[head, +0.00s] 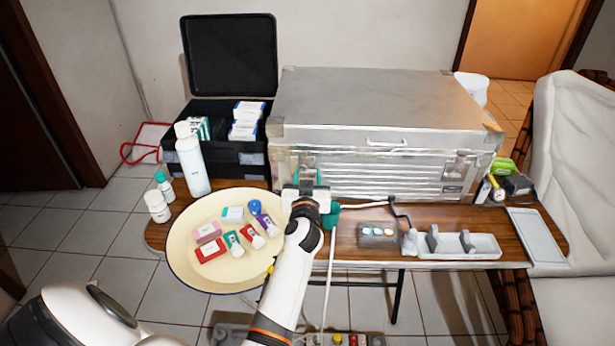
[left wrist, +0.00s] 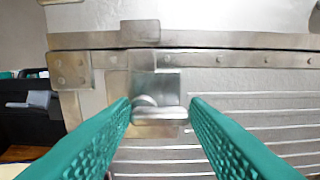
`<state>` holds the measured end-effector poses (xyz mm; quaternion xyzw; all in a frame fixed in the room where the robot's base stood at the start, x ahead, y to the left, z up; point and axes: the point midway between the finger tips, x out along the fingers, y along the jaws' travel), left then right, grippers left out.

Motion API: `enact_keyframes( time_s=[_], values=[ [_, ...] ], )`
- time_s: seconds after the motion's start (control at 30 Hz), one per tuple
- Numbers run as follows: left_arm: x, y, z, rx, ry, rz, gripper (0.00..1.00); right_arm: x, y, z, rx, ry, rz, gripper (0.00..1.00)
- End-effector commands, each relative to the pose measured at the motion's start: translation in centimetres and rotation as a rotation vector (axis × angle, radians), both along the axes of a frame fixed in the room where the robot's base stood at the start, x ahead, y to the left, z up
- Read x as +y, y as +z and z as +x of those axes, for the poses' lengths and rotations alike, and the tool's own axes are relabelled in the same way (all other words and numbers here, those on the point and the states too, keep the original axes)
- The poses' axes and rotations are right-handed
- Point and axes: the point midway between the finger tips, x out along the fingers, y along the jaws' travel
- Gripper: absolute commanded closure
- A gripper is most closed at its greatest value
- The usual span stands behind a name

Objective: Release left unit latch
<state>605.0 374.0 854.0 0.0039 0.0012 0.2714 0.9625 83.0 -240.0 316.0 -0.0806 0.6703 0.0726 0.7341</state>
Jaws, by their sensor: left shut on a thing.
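The unit (head: 375,125) is a silver metal case with a grey lid, standing on the wooden table against the wall. Its left latch (left wrist: 158,110) is a small metal tab at the front, just below the lid seam, seen in the left wrist view. My left gripper (head: 305,180) reaches the left part of the case front; in the left wrist view its green fingers (left wrist: 160,112) stand on either side of the latch and are shut on it. In the head view my gripper hides the left latch. A right latch plate (head: 458,170) shows on the case front. My right gripper is not in view.
A cream round tray (head: 185,262) with several small boxes and tubes is at the left front. A black open case (head: 228,60) and a white bottle (head: 192,160) stand left of the unit. A white holder (head: 460,248) and grey tray (head: 535,238) lie at the right.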

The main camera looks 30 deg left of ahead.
Motion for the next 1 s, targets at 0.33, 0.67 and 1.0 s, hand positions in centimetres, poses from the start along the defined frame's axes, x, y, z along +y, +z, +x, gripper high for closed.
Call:
enact_keyframes(
  time_s=[0.33,0.67,1.0],
  values=[
    [0.0,-0.2,0.1,0.065,0.0,0.109,0.81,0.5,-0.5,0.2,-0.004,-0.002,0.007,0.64],
    [-0.1,-0.7,0.1,0.216,0.0,0.358,0.81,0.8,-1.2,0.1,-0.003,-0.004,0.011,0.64],
    [0.1,-1.0,0.0,0.386,0.001,0.636,0.81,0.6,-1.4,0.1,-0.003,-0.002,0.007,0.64]
  ],
)
